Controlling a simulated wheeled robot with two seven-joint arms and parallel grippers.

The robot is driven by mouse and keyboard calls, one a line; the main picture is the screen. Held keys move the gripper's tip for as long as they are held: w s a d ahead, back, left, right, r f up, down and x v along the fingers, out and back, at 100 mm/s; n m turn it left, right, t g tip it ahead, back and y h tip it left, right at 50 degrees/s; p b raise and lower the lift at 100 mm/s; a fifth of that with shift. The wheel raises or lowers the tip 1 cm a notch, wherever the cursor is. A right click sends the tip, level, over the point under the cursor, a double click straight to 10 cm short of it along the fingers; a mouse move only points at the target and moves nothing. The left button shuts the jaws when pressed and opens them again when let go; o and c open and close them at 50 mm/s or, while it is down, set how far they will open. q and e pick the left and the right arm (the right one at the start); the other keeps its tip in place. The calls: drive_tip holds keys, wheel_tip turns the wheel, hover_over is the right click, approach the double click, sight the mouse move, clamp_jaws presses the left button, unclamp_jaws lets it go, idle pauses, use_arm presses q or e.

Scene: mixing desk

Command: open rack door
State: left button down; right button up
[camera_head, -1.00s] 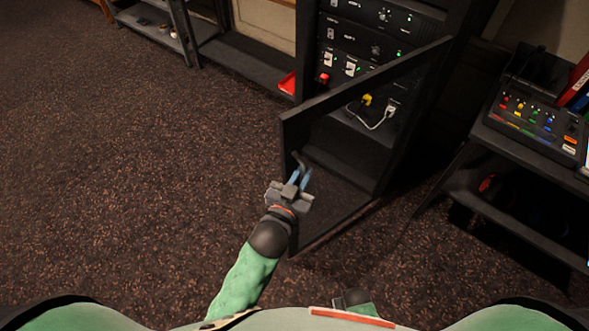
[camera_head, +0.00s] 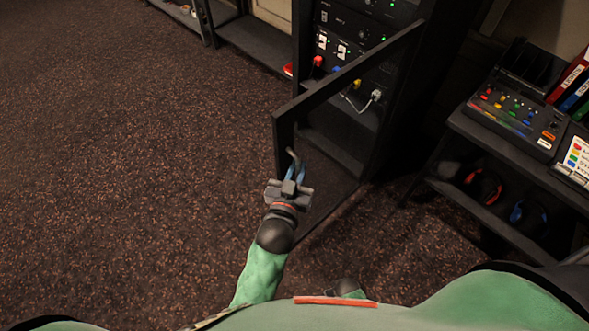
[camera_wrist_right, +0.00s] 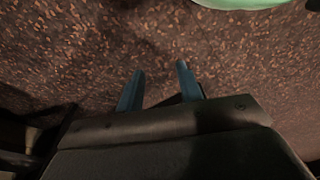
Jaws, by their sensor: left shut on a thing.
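The rack door (camera_head: 350,71) is a dark frame with a see-through panel. It stands swung out from the black equipment rack (camera_head: 403,100), with the rack's front showing behind it. My left gripper (camera_head: 295,172) is shut on the door handle (camera_head: 293,154), a grey bar at the door's free edge. The gripper hides part of the handle. In the right wrist view, my right gripper (camera_wrist_right: 160,78) has its two blue fingers apart with nothing between them, above the carpet.
A dark shelf desk (camera_head: 475,133) stands at the right with a control panel (camera_head: 515,115), binders and headphones. A low shelf (camera_head: 250,45) runs left of the rack, with a red item (camera_head: 288,70) beside the rack. The carpet (camera_head: 120,170) at left is clear.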

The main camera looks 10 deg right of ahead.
use_arm(q)
drive_tip(key=shift+d+r, duration=0.1)
drive_tip(key=shift+r, duration=0.05)
use_arm(e)
drive_tip(key=shift+a, duration=0.3)
